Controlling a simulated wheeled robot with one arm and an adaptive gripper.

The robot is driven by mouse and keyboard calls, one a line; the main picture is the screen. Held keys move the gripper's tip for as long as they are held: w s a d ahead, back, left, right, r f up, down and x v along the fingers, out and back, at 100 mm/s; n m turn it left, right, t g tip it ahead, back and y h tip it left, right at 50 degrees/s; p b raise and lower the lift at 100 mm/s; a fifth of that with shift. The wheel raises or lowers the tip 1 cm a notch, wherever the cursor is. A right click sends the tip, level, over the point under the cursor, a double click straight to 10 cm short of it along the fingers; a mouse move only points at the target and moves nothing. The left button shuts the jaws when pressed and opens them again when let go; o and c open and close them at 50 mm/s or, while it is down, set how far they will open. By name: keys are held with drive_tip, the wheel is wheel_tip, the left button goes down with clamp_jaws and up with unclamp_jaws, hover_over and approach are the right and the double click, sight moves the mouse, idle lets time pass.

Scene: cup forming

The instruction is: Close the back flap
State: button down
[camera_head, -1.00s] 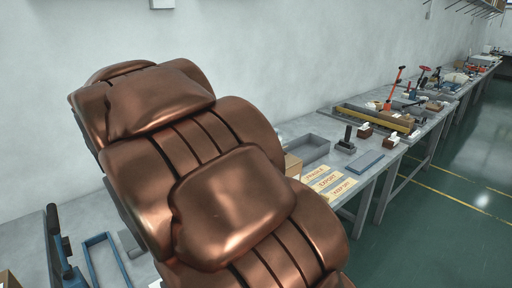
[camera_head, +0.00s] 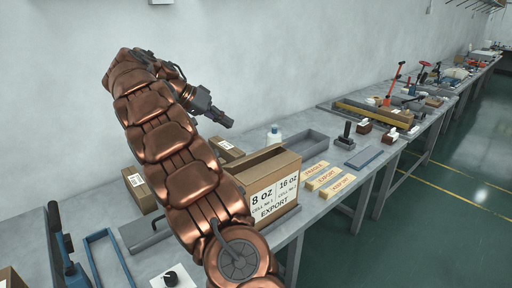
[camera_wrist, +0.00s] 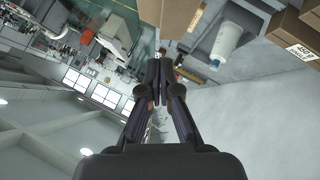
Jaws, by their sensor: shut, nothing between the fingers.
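The cardboard box (camera_head: 275,196) printed "8 OZ", "16 OZ" and "EXPORT" stands on the grey bench, partly hidden by my arm. Its top looks open, with a brown panel upright along the far side; I cannot tell for sure which panel is the back flap. My gripper (camera_head: 228,122) is in the air behind and above the box, pointing right, apart from it. In the wrist view my gripper (camera_wrist: 158,80) has its fingers together and empty. Brown cardboard (camera_wrist: 172,12) shows at the top of that view, beyond the fingertips.
Small cartons (camera_head: 227,149) and a grey tray (camera_head: 306,145) are nearby. Wooden stamped blocks (camera_head: 327,179) lie to the right. A blue frame (camera_head: 108,262) is at front left.

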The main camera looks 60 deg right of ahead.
drive_tip(key=d+m, duration=0.1)
drive_tip(key=d, duration=0.1)
drive_tip(key=b, duration=0.2)
hover_over(259, 153)
drive_tip(key=w+a, duration=0.1)
drive_tip(key=w, duration=0.1)
wheel_tip(259, 153, down, 6)
drive_tip(key=shift+s+a+f, duration=0.1)
drive_tip(key=shift+s, duration=0.05)
drive_tip(key=shift+s+a+f+p, duration=0.1)
drive_tip(key=shift+s+f+p, duration=0.2)
drive_tip(key=shift+f, duration=0.35)
drive_tip(key=shift+s+a+f+p, duration=0.15)
drive_tip(key=shift+s+f, duration=0.1)
drive_tip(key=shift+f, duration=0.35)
drive_tip(key=shift+s+d+f+p, duration=0.1)
drive_tip(key=shift+s+f+p, duration=0.2)
drive_tip(key=shift+f, duration=0.35)
drive_tip(key=shift+f+b, duration=0.15)
drive_tip(key=shift+b, duration=0.3)
